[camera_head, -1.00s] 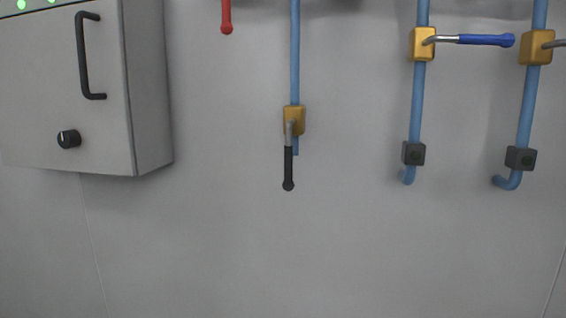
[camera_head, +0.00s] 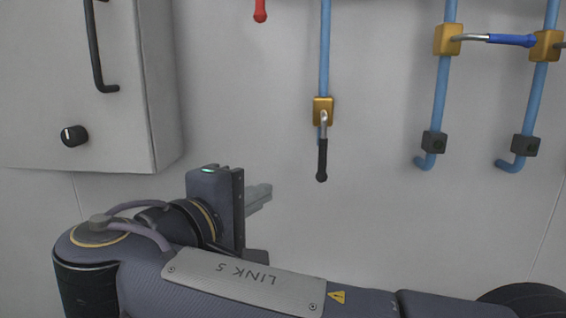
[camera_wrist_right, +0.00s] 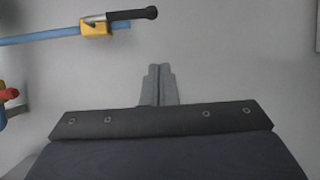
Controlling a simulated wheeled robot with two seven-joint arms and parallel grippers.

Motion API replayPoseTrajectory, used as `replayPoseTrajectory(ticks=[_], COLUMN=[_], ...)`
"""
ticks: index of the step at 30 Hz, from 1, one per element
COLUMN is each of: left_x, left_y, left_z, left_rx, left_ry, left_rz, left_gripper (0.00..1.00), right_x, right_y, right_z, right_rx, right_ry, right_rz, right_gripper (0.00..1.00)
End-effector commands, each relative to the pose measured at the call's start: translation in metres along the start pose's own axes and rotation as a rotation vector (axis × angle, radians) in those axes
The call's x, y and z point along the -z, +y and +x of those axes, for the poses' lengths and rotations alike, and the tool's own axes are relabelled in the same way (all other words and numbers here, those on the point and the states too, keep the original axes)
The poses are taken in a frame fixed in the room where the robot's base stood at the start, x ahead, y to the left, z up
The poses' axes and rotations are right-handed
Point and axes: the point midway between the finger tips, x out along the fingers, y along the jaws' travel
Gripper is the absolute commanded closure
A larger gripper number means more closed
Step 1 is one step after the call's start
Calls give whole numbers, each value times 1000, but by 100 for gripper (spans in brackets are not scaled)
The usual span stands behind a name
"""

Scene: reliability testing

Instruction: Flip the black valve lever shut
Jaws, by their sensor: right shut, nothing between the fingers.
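The black valve lever (camera_head: 322,158) hangs straight down from its brass valve body (camera_head: 323,111) on a vertical blue pipe in the head view. In the right wrist view the lever (camera_wrist_right: 133,14) lies across the top left, beside its yellow valve body (camera_wrist_right: 95,27). My right gripper (camera_head: 262,194) is left of and below the lever in the head view, apart from it. Its fingers (camera_wrist_right: 159,84) are shut together and empty in the wrist view. My left gripper is not in view.
A grey cabinet (camera_head: 70,70) with a black handle and knob stands at the left. A red lever (camera_head: 260,12) hangs at the top. A blue lever (camera_head: 512,40) points right from another valve (camera_head: 448,40). The wall below the black lever is clear.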

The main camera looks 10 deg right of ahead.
Motion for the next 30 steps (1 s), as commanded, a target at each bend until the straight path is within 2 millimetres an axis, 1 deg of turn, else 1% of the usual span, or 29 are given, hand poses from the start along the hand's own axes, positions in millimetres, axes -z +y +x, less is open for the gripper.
replayPoseTrajectory(ticks=[1,3,6,17,20,23,30], left_x=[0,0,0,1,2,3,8], left_y=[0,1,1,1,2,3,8], left_z=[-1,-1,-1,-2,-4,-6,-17], left_rx=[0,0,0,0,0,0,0], left_ry=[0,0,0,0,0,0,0], left_rz=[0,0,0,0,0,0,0], left_gripper=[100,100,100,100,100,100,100], right_x=[6,9,10,10,9,9,8], right_y=[8,14,18,19,20,22,28], right_z=[-13,-24,-30,-27,-18,-2,49], right_rx=[-37,-70,-90,-90,-89,-89,-88], right_ry=[3,0,-2,-3,-5,-7,-7], right_rz=[10,21,29,29,30,28,28], right_gripper=[100,100,100,100,100,100,100])
